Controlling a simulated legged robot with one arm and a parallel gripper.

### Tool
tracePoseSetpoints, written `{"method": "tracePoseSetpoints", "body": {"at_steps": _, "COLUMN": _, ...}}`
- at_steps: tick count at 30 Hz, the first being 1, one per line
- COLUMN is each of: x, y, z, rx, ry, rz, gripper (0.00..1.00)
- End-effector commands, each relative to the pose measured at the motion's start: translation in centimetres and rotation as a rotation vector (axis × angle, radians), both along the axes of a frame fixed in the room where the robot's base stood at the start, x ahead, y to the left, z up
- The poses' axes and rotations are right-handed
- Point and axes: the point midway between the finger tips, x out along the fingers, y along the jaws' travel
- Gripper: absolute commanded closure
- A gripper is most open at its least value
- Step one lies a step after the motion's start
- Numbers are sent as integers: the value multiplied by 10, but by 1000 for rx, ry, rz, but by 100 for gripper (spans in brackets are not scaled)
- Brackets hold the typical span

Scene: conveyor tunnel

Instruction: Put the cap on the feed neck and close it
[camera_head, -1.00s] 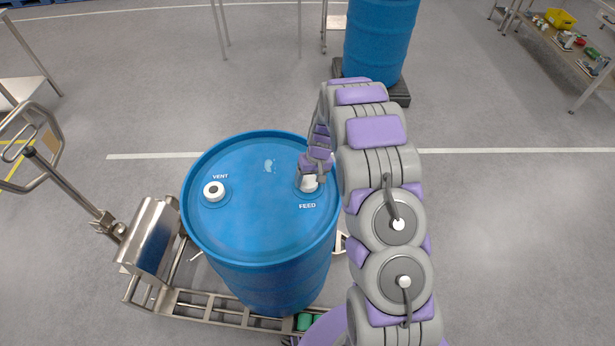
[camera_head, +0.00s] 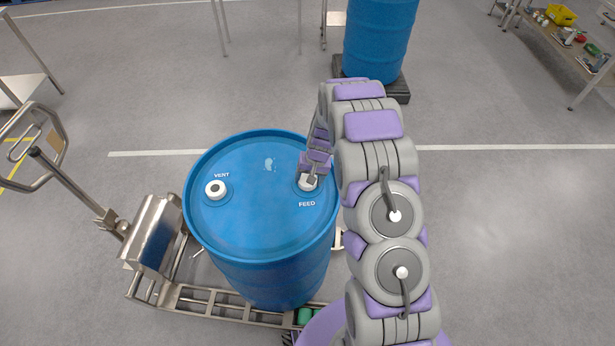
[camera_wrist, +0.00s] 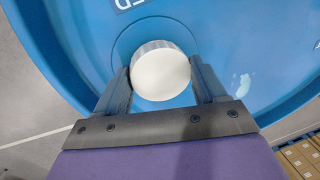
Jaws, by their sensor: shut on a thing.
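The blue drum (camera_head: 250,225) stands upright with its top facing up. The feed neck is at the right of its top, beside the printed word FEED. My gripper (camera_head: 310,181) is over that neck, shut on the white cap (camera_wrist: 161,74), whose sides lie between the two fingers in the wrist view. The cap sits at the feed neck and hides it, so I cannot tell how far it is screwed down. The vent neck (camera_head: 215,189), at the left of the drum top, has a white ring with a dark centre.
A steel drum trolley (camera_head: 155,235) with a handle stands left of and under the drum. A second blue drum (camera_head: 380,40) stands behind on a dark base. A table with small items (camera_head: 565,40) is at the far right. The floor at right is clear.

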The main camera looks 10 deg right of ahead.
Motion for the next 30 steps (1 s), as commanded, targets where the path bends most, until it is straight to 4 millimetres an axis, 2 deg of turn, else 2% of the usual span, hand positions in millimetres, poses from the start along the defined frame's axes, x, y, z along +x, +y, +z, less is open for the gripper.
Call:
{"method": "tracePoseSetpoints", "body": {"at_steps": 1, "x": 8, "y": -2, "z": 9, "rx": -3, "ry": -22, "rz": -26, "gripper": 86}}
{"method": "tracePoseSetpoints", "body": {"at_steps": 30, "x": 8, "y": 0, "z": 9, "rx": -2, "ry": -24, "rz": -403, "gripper": 86}}
